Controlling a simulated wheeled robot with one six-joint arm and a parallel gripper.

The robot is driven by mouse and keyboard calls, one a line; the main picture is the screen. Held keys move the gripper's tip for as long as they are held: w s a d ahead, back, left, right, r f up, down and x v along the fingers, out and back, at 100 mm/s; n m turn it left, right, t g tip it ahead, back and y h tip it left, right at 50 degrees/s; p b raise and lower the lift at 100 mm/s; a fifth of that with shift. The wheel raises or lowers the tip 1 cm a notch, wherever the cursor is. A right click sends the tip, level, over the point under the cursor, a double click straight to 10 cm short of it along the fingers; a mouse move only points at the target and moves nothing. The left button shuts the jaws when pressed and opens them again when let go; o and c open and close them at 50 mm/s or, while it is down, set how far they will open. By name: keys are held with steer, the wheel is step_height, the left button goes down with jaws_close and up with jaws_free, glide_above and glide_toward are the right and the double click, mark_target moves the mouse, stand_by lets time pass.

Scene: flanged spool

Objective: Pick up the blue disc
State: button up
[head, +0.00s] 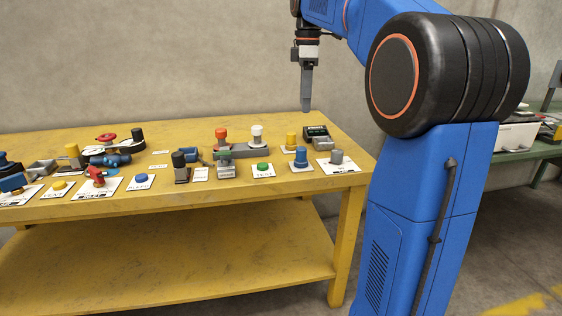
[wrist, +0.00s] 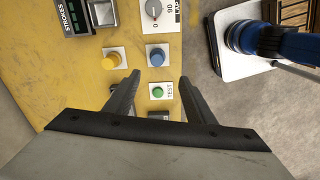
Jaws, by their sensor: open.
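A blue round piece (head: 300,158) with a wider base stands on a white plate near the table's right end. In the wrist view this blue piece (wrist: 156,57) lies just beyond my fingertips, between their lines. A flatter blue disc-like button (head: 141,179) sits on a white labelled card near the front edge, left of centre. I cannot tell which of the two is the blue disc. My gripper (head: 306,108) points down above the table's right rear, apart from the pieces. In the wrist view my gripper (wrist: 160,75) is open, with nothing between its fingers.
A green button (wrist: 157,91) on a TEST card, a yellow cylinder (wrist: 111,60) and a grey dial knob (wrist: 153,10) surround the blue piece. A counter box (head: 317,132) stands behind. Several other controls crowd the yellow table (head: 220,192); its right edge is close.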

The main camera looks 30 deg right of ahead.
steer(key=w, duration=0.2)
glide_above(301, 148)
steer(key=shift+n, duration=0.3)
steer(key=f, duration=1.1)
steer(key=shift+a+f, duration=0.2)
steer(key=shift+f, duration=0.05)
steer(key=shift+s+d+f, duration=0.1)
steer(key=shift+d+f, duration=0.05)
steer(key=shift+f, duration=2.6)
steer(key=shift+c, duration=0.6)
jaws_close()
steer(key=shift+r, duration=0.1)
